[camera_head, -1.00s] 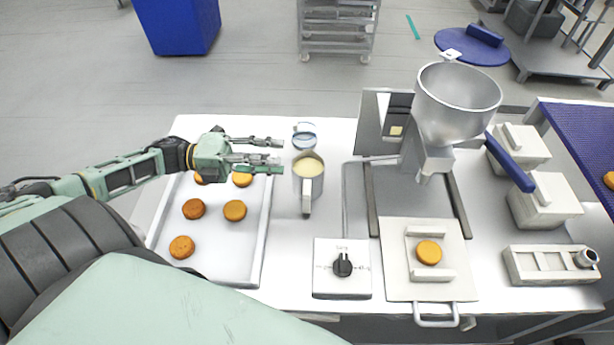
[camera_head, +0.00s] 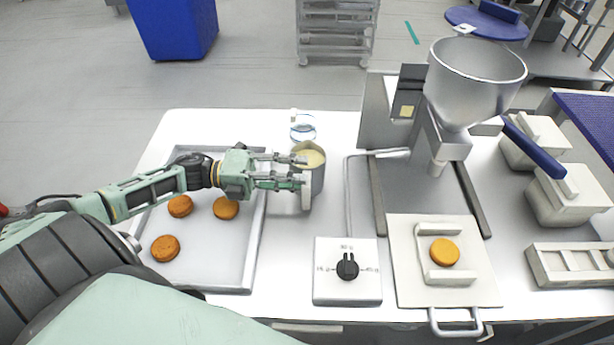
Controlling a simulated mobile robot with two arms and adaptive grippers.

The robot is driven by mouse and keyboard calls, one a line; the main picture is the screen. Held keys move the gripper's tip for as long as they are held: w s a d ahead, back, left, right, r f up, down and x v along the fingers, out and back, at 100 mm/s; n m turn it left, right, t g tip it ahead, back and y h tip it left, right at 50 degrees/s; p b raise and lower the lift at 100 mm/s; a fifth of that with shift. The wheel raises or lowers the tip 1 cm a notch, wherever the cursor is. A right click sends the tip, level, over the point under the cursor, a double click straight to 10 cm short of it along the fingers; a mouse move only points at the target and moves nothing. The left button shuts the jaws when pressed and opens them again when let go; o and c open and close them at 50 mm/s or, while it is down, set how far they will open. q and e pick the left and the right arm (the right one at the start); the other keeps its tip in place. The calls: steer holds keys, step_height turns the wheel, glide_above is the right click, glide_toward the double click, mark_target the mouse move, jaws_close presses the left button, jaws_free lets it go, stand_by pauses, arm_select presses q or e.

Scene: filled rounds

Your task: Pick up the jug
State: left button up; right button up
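The jug (camera_head: 316,178) is a grey metal vessel with pale yellow filling at its top. It stands upright on the white table, right of the baking tray. Its pale handle (camera_head: 307,197) faces the front of the table. My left gripper (camera_head: 300,171) reaches in from the left, with its fingers apart at the jug's left side. The fingertips overlap the jug's near left edge in this view; I cannot tell whether they touch it. My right gripper is not in view.
The tray (camera_head: 252,262) with several orange-brown rounds lies under my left arm. A clear round container (camera_head: 303,128) stands just behind the jug. A dial box (camera_head: 347,285) is in front. A hopper machine (camera_head: 470,85) and a board (camera_head: 408,290) holding one round stand to the right.

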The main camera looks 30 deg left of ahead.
arm_select(q)
steer(key=shift+x, duration=1.15)
steer(key=shift+f, duration=0.1)
jaws_close()
